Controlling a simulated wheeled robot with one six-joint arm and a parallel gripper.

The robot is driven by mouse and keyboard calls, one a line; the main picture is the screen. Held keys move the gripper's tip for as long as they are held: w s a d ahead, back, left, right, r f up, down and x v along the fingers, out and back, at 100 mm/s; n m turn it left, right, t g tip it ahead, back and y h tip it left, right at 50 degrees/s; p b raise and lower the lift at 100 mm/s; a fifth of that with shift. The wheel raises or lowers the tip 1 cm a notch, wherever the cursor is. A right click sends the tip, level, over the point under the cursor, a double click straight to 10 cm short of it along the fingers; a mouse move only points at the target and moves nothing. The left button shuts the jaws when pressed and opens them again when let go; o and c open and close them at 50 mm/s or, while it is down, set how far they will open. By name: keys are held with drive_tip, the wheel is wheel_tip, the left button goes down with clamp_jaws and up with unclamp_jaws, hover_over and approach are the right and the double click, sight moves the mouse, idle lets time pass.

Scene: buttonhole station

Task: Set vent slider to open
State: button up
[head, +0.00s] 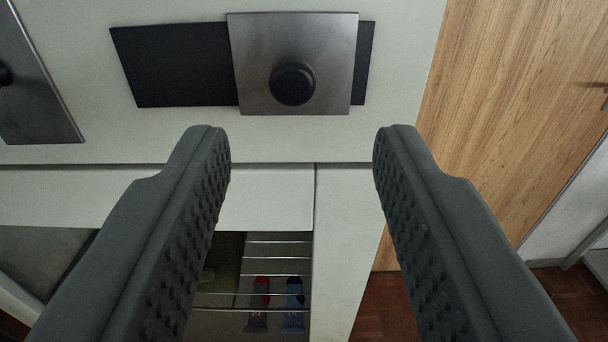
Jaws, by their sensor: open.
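The vent slider is a grey metal plate (250,62) with a round black knob (292,83), in the upper middle of the head view. It sits toward the right end of a dark rectangular slot (172,65) on a pale panel. Most of the dark slot shows to its left, and a narrow strip shows to its right. My gripper (302,135) is open and empty. Its two fingers are spread wide below the plate in the picture, with the knob between and beyond their tips, apart from them.
Another metal plate (40,85) with a black knob is cut off at the left edge. Below the panel (400,90) is an opening with a wire rack (275,262) and red and blue items. A wooden door (510,90) stands at right.

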drive_tip(key=s, duration=1.1)
drive_tip(key=s+f, duration=0.5)
drive_tip(key=s, duration=0.5)
drive_tip(key=s+f, duration=0.4)
drive_tip(key=s, duration=0.5)
drive_tip(key=shift+s+f+g, duration=0.3)
drive_tip(key=shift+s+f, duration=0.05)
drive_tip(key=shift+f, duration=0.05)
idle(1.6)
